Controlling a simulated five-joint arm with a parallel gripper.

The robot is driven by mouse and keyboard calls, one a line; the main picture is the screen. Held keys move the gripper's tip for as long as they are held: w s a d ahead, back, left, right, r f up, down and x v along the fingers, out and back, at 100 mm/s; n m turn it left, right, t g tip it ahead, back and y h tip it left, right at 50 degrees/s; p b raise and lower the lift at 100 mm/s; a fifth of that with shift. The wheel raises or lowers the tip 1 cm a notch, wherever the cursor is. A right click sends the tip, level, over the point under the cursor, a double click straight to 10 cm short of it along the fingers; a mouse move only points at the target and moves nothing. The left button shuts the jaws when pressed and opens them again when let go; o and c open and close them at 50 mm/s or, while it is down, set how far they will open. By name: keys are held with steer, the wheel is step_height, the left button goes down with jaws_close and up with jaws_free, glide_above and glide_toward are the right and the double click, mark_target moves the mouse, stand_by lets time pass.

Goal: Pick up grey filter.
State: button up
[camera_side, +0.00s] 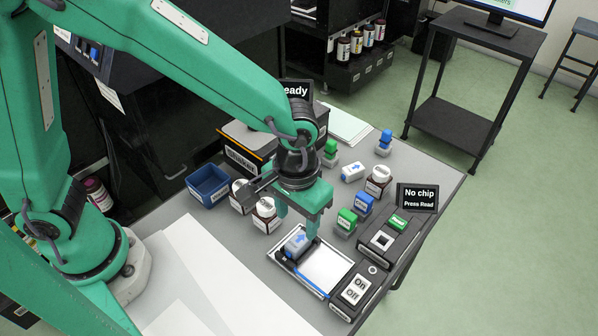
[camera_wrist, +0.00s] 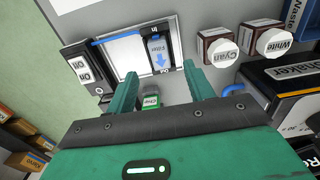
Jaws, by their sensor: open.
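A grey filter (camera_side: 297,243) with a blue arrow label sits in a dark holder at the left end of a shallow metal tray (camera_side: 327,271). It shows in the wrist view (camera_wrist: 158,50) with its label reading Filter, beyond my fingertips. My gripper (camera_side: 298,222) is open and points down close above the filter. In the wrist view my two fingers (camera_wrist: 160,70) are apart, with nothing held between them. Another pale block with a blue arrow (camera_side: 353,172) lies farther back on the table.
White-capped bottles (camera_side: 265,215) stand left of my gripper, near a blue bin (camera_side: 208,186). Green and blue stamp-like blocks (camera_side: 346,220) stand to the right. An On/Off switch box (camera_side: 355,290) and a chip reader (camera_side: 385,240) line the tray's right side. White sheets lie at the front left.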

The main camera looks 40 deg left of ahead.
mark_target(298, 241)
steer(key=shift+f, duration=0.8)
steer(key=shift+w+f, duration=0.15)
steer(key=shift+f, duration=2.45)
steer(key=shift+c, duration=0.2)
steer(key=c, duration=1)
